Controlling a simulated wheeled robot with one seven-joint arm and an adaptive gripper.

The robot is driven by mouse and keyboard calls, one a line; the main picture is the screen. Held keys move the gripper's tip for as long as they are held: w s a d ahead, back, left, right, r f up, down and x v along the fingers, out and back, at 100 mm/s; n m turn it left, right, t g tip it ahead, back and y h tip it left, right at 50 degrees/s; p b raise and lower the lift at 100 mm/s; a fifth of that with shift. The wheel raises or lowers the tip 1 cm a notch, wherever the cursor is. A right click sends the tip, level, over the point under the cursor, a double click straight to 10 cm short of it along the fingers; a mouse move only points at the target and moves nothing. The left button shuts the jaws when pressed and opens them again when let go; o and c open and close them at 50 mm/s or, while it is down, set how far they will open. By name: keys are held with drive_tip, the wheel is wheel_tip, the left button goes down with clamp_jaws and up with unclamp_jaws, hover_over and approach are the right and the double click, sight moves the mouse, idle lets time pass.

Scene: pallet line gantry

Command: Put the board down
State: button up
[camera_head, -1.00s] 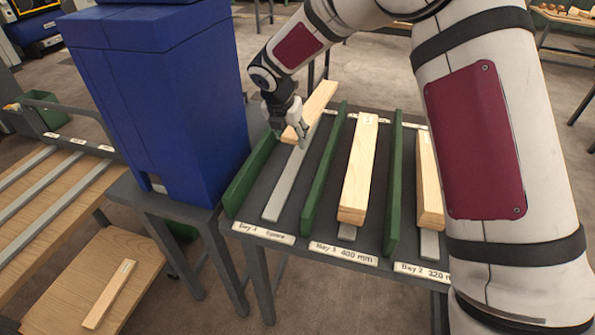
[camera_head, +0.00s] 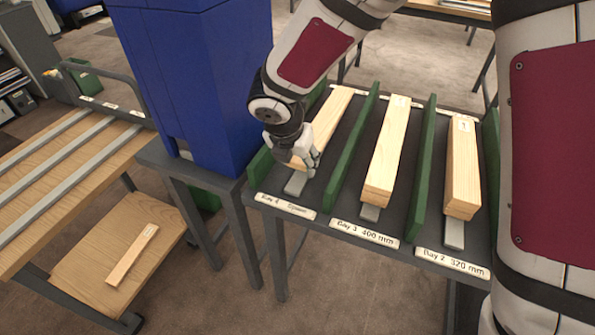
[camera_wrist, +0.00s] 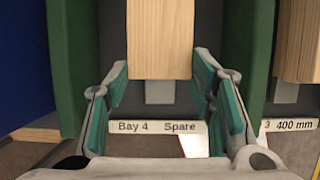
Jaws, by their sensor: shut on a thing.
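The board (camera_head: 332,119) is a pale wooden plank in the bay labelled Bay 4 Spare, lined up over its grey strip (camera_head: 296,183). My gripper (camera_head: 306,160) is shut on the near end of the board. In the wrist view the board (camera_wrist: 160,40) runs away between the two fingers (camera_wrist: 160,85), with its near end just above the Bay 4 label (camera_wrist: 157,127). The board sits low between the green dividers; I cannot tell whether its whole underside touches the strip.
Green dividers (camera_head: 352,145) stand on both sides of the bay. Bay 3 (camera_head: 385,160) and Bay 2 (camera_head: 462,170) hold stacked boards. A blue cabinet (camera_head: 190,90) stands close on the left. A short board (camera_head: 132,254) lies on a low wooden shelf.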

sight(300, 178)
drive_tip(key=shift+s+f, duration=0.2)
drive_tip(key=shift+f, duration=0.15)
wheel_tip(300, 178, down, 3)
drive_tip(key=shift+b, duration=0.55)
drive_tip(key=o, duration=1.4)
drive_tip(key=shift+o, duration=0.2)
drive_tip(key=shift+r, duration=0.1)
drive_tip(key=p+v, duration=0.3)
drive_tip(key=v, duration=0.9)
drive_tip(key=shift+w, duration=0.1)
